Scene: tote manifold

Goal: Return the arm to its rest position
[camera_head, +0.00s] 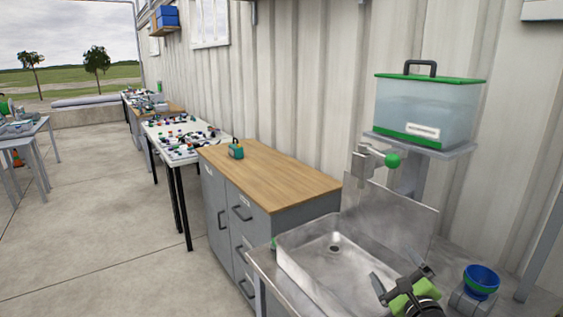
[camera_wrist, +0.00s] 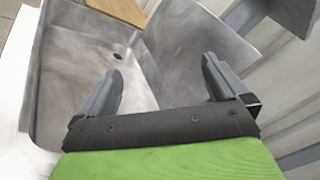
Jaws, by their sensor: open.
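My gripper (camera_head: 402,284) is at the lower right of the head view, over the near right part of the metal sink (camera_head: 318,262). In the wrist view my gripper (camera_wrist: 160,85) shows two grey fingers spread wide with nothing between them. The sink basin (camera_wrist: 75,90) and its drain hole lie beyond the fingers. My gripper is open and empty. Most of my arm is outside the head view.
A clear tank (camera_head: 425,112) with green trim stands on a shelf above the sink, near a green-knobbed tap (camera_head: 390,160). A blue bowl (camera_head: 481,280) sits right of my gripper. A wood-topped cabinet (camera_head: 275,177) adjoins the sink. The floor (camera_head: 110,240) at left is clear.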

